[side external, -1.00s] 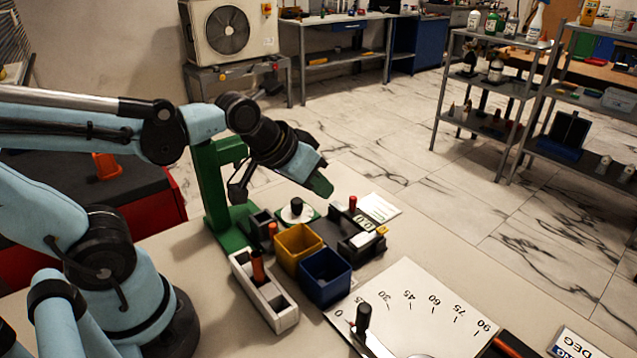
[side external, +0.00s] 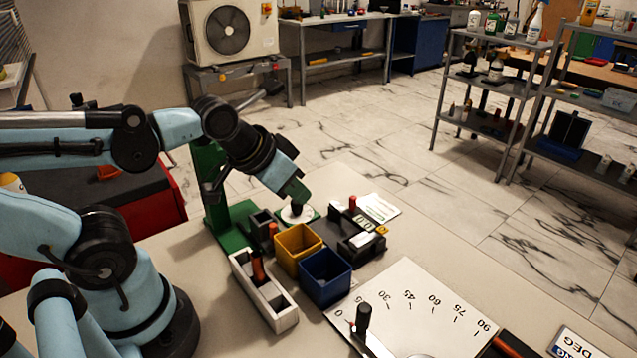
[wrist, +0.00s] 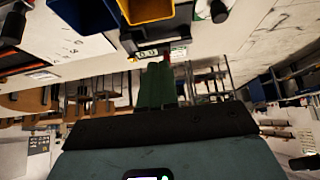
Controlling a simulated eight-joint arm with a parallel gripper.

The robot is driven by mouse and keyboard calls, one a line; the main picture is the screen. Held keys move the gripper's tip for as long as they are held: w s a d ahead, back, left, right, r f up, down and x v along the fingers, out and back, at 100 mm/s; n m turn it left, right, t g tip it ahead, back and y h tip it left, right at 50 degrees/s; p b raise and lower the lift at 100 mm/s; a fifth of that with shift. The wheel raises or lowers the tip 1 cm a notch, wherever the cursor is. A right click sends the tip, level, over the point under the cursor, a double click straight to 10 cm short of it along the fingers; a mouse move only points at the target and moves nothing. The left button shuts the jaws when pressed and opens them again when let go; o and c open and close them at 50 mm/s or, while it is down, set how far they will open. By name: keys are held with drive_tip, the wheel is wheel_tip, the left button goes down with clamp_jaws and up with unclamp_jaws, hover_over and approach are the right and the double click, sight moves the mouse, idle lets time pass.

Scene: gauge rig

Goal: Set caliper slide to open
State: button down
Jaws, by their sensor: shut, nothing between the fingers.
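A black fixture (side external: 343,230) with a red-topped post (side external: 352,203) and a small light display stands on the bench behind the bins. It looks like the caliper, but I cannot be sure, and its slide position is not readable. My gripper (side external: 299,195) has green fingers, shut and empty, pointing down above the white dial with a black knob (side external: 296,212). In the wrist view my gripper (wrist: 157,68) shows its fingers together.
A yellow bin (side external: 297,246) and a blue bin (side external: 326,278) stand in front of the fixture. A white slotted box (side external: 285,316) with an orange handle is left of them. A green stand (side external: 212,190) rises behind. An angle plate (side external: 415,300) lies at right.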

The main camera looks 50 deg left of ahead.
drive_tip(key=c, duration=1.4)
unclamp_jaws()
drive_tip(key=shift+w+r, duration=0.15)
drive_tip(key=shift+c, duration=0.2)
drive_tip(key=o, duration=0.3)
drive_tip(key=w+r+m+g, duration=0.1)
drive_tip(key=w, duration=0.1)
drive_tip(key=w+r+m+g, duration=0.2)
drive_tip(key=w+m, duration=0.1)
drive_tip(key=shift+w+a+r, duration=0.1)
drive_tip(key=shift+w+r, duration=0.25)
drive_tip(key=shift+r, duration=0.05)
drive_tip(key=shift+o, duration=0.2)
drive_tip(key=m+g, duration=0.4)
drive_tip(key=m, duration=0.1)
approach(353, 197)
wheel_tip(353, 197, down, 10)
drive_tip(key=shift+w+f, duration=0.1)
drive_tip(key=shift+f, duration=0.05)
drive_tip(key=shift+c, duration=0.2)
clamp_jaws()
